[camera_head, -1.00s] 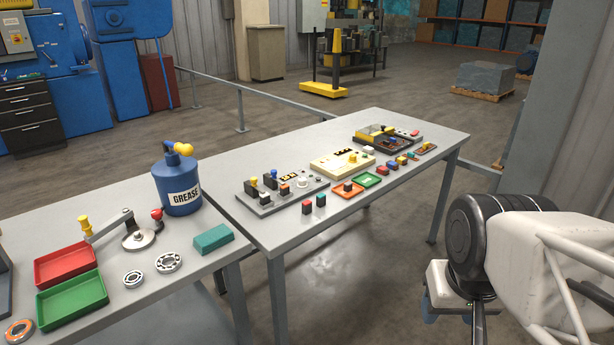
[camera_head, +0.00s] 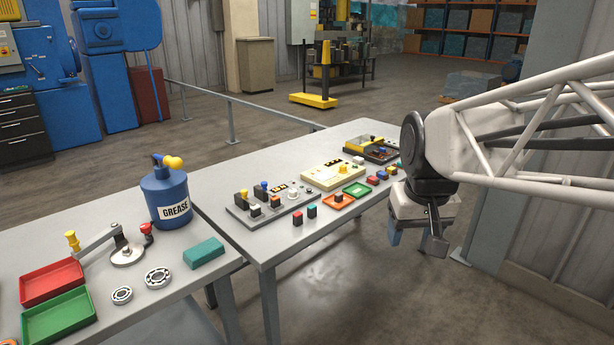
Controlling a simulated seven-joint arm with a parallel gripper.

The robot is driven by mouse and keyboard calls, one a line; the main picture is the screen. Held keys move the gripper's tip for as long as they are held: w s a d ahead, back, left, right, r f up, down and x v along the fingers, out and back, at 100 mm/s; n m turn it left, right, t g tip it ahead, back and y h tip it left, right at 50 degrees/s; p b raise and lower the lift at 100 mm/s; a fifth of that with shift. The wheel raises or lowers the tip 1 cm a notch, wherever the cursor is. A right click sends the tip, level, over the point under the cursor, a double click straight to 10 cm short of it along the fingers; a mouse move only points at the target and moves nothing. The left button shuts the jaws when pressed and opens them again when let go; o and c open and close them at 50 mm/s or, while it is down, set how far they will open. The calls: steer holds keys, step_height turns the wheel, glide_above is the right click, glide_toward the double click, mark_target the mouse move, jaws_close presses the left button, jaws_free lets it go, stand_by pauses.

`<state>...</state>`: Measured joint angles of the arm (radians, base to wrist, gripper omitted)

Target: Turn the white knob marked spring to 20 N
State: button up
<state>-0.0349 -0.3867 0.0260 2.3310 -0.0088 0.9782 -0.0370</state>
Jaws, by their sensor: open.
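A grey panel (camera_head: 243,215) lies on the right-hand table, with several dark, yellow, blue, orange and white controls on it. A white knob (camera_head: 293,194) stands upright on its right half. The markings are too small to read, so I cannot confirm which knob says spring or where it points. My gripper (camera_head: 415,238) is open and empty, fingers pointing down. It appears over the floor beyond the right-hand table's front edge, to the right of the grey panel and apart from it.
A cream panel (camera_head: 318,182) and a black-and-yellow box (camera_head: 362,144) stand farther along the table. Loose red blocks (camera_head: 298,217), an orange tray (camera_head: 338,201) and a green tray (camera_head: 356,189) lie near the front edge. A blue grease can (camera_head: 160,196) stands on the left table.

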steer(key=w+a+r+n, duration=0.1)
steer(key=w+a, duration=0.1)
steer(key=w, duration=0.7)
steer(key=w+a+r, duration=0.2)
steer(key=w, duration=0.7)
steer(key=n+g, duration=0.2)
steer(key=n, duration=0.3)
glide_above(293, 190)
step_height(293, 190, down, 23)
steer(key=shift+s+r, duration=0.15)
steer(key=shift+a+f, duration=0.1)
steer(key=shift+f, duration=0.1)
steer(key=shift+f, duration=0.15)
steer(key=shift+f, duration=3.75)
steer(key=c, duration=0.9)
